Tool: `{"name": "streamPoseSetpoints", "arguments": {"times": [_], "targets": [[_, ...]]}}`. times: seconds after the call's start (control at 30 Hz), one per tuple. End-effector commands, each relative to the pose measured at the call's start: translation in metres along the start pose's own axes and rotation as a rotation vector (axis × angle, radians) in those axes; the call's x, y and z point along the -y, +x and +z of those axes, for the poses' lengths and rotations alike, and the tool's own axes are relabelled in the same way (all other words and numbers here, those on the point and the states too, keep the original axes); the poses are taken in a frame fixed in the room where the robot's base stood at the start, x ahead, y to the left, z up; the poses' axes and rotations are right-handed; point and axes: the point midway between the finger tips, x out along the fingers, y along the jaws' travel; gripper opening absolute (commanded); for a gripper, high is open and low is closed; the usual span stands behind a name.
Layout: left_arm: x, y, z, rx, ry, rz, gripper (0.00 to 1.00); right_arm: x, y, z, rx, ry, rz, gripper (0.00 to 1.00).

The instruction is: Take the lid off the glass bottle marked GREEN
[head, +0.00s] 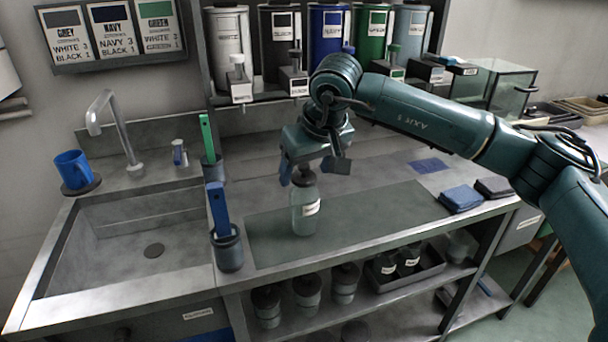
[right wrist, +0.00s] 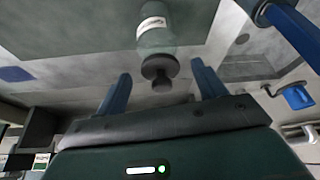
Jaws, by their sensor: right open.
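A clear glass bottle (head: 305,215) with a white label stands upright on the dark green mat (head: 385,212) on the counter; the label is too small to read. Its dark lid (head: 304,178) is on its neck. In the right wrist view the bottle (right wrist: 157,38) shows with the lid (right wrist: 160,67) and its knob on top. My right gripper (head: 312,170) is above the bottle, open, with its blue fingers apart. In the right wrist view the gripper (right wrist: 161,86) has a finger on each side of the lid's knob; contact cannot be told. My left gripper is not in view.
Left of the bottle stand a dark cup with a blue-handled tool (head: 229,250) and one with a green-handled tool (head: 211,168). The sink (head: 150,225) is further left. Folded cloths (head: 460,198) lie right. Canisters line the back; several lidded jars stand on the lower shelf.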

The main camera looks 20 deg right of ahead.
Motion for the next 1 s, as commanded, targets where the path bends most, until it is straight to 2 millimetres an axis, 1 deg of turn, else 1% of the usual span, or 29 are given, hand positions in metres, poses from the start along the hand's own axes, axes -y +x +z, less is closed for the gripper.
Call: {"name": "streamPoseSetpoints", "arguments": {"times": [0.1, 0.3, 0.37, 0.9, 1.0], "targets": [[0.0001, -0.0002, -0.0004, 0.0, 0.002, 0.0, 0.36, 0.0002, 0.0075, 0.0003, 0.002, 0.0, 0.0, 0.7], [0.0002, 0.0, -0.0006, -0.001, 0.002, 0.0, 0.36, 0.0002, 0.008, 0.0002, 0.001, 0.0, 0.0, 0.7], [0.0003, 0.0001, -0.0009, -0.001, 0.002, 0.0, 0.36, 0.0002, 0.0079, 0.0002, 0.001, 0.0, 0.0, 0.66], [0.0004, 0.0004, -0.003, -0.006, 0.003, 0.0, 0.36, 0.0001, 0.0075, 0.0001, 0.0, 0.001, 0.0, 0.22], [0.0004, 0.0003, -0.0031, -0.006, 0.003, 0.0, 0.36, 0.0001, 0.0074, 0.0, 0.0, 0.001, 0.0, 0.22]]}}
